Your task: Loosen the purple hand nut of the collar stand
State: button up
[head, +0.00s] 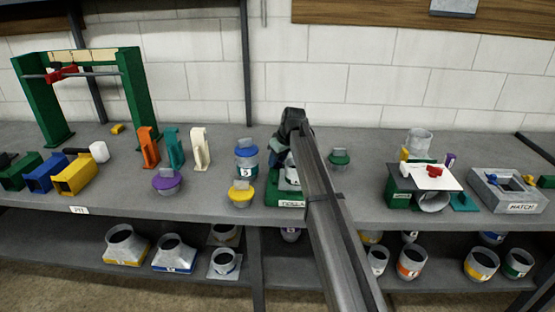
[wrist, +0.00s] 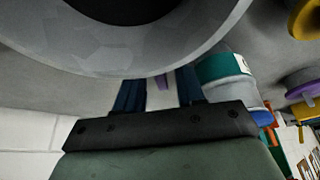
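The collar stand has a green base (head: 290,200) with a partly readable label, at the middle of the bench in the head view. My arm hides much of the stand. A large grey ring (wrist: 130,60), perhaps its collar, fills the top of the wrist view. I cannot tell how near the piece is.
Blue-lidded (head: 246,153), yellow-lidded (head: 241,194) and purple-lidded (head: 168,183) pots stand left of the stand. A green-lidded pot (head: 340,160) is close on its right. A white plate (head: 437,176) and a grey hatch box (head: 508,192) stand farther right.

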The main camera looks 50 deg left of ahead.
grip_shut()
dwell(0.3)
jog(key=shift+n, duration=0.3)
jog(key=n, duration=0.2)
jog(key=n+g, duration=0.1)
jog(key=shift+w+n+g, duration=0.2)
jog(key=shift+n+g, duration=0.1)
jog(key=shift+n, duration=0.1)
jog(key=n, duration=0.2)
jog(key=n+g+h, duration=0.1)
jog(key=n, duration=0.1)
jog(key=shift+a+g, duration=0.15)
jog(key=shift+g, duration=0.15)
jog(key=n, duration=0.2)
jog(key=n+g+h, duration=0.1)
jog(key=n, duration=0.2)
jog(key=shift+w+a+h, duration=0.1)
jog(key=shift+h, duration=0.2)
jog(key=n+h, duration=0.1)
jog(key=n, duration=0.3)
jog(key=shift+f+h, duration=0.1)
jog(key=shift+h, duration=0.3)
jog(key=shift+n, duration=0.4)
